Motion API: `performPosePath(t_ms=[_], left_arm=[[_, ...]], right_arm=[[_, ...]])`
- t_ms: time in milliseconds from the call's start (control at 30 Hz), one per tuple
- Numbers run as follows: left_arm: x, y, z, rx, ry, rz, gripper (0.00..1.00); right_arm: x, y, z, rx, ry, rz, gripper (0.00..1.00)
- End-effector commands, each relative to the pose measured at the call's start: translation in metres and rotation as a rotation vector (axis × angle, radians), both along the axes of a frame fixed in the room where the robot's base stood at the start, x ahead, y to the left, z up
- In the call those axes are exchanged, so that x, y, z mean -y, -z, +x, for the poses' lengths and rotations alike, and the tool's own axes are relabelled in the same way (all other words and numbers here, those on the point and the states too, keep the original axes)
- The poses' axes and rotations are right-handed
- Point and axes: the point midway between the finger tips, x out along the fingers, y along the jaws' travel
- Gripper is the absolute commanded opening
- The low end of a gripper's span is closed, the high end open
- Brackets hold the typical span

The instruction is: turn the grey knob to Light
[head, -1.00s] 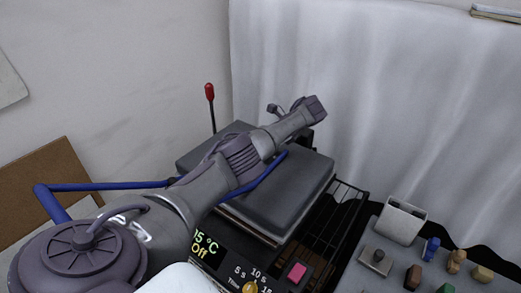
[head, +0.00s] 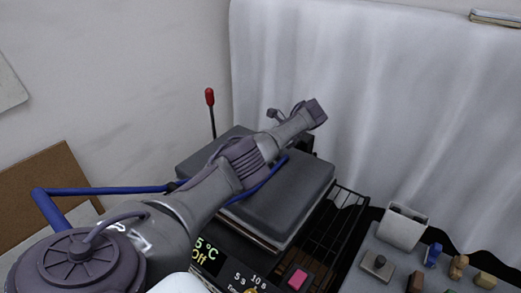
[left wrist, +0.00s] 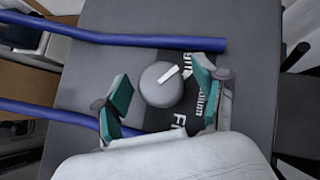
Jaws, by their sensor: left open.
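The grey knob (left wrist: 158,90) is round with a white pointer mark and sits on a dark label panel (left wrist: 190,105) in the left wrist view. The mark points to the upper right. Beside the knob I can read "dium" and "Fi"; the label near the upper right is partly covered by a finger. My left gripper (left wrist: 161,82) is open, with one teal finger at the knob's left and one at its right. I cannot tell whether they touch it.
The dark press-like machine (head: 300,185) has a red-tipped lever (head: 210,98) behind it and a pink button (head: 297,279) at its front. A dark rack (head: 335,215) lies to its right. A grey panel (head: 385,250) with small coloured pieces is at lower right.

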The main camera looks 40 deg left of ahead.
Motion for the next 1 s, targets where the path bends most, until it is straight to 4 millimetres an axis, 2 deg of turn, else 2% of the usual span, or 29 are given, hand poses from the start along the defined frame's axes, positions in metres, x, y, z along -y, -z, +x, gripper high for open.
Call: performPosePath(t_ms=[167,400,600,1000], left_arm=[[0.005,-0.006,0.003,0.002,0.001,0.0,0.71],[0.03,-0.034,0.017,0.002,0.001,-0.001,0.71],[0.044,-0.05,0.025,0.001,0.0,-0.002,0.71],[0.046,-0.053,0.026,0.0,0.0,0.0,0.71]], right_arm=[[0.001,0.0,-0.001,-0.001,-0.001,0.0,0.6],[0.0,0.0,-0.001,-0.001,0.0,0.001,0.6],[-0.001,0.0,0.0,0.0,0.0,0.001,0.6],[-0.001,0.0,0.0,0.0,0.0,0.001,0.6]])
